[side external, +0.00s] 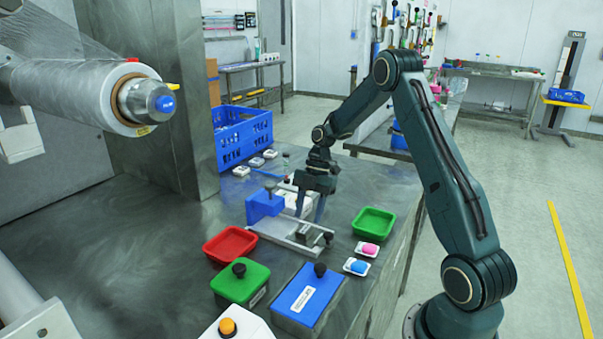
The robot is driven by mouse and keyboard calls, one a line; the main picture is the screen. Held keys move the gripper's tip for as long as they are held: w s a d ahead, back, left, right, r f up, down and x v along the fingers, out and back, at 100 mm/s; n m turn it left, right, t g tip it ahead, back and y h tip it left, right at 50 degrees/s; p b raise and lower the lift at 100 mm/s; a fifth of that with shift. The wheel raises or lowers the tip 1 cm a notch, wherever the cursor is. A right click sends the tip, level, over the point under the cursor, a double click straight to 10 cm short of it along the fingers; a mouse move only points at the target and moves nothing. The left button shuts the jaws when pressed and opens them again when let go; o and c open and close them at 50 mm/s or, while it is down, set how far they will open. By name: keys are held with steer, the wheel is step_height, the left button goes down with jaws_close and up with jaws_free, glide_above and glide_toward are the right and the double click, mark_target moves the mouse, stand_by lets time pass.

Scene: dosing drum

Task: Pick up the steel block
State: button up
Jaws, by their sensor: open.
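A small grey metal block, which looks like the steel block (305,234), sits low in a light metal fixture (270,231) on the steel table. The fixture has a blue block (263,206) with a dark knob at its left and a black knob at its right end. My gripper (309,212) is above the fixture, pointing down, with its jaws open. Its fingers are behind and a little above the grey block in the picture. I cannot tell whether they touch anything; part of the fixture is hidden behind them.
Around the fixture are a red tray (230,259), a green tray (392,224), a green lidded box (225,286) and a blue lidded box (291,310). Small dishes hold a pink piece (369,249) and a blue piece (358,267). A blue crate (235,150) stands behind.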

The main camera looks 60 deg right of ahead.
mark_target(305, 229)
steer(key=shift+x, duration=2.05)
jaws_close()
steer(key=shift+r, duration=0.2)
step_height(305, 229, up, 20)
steer(key=shift+f, duration=0.2)
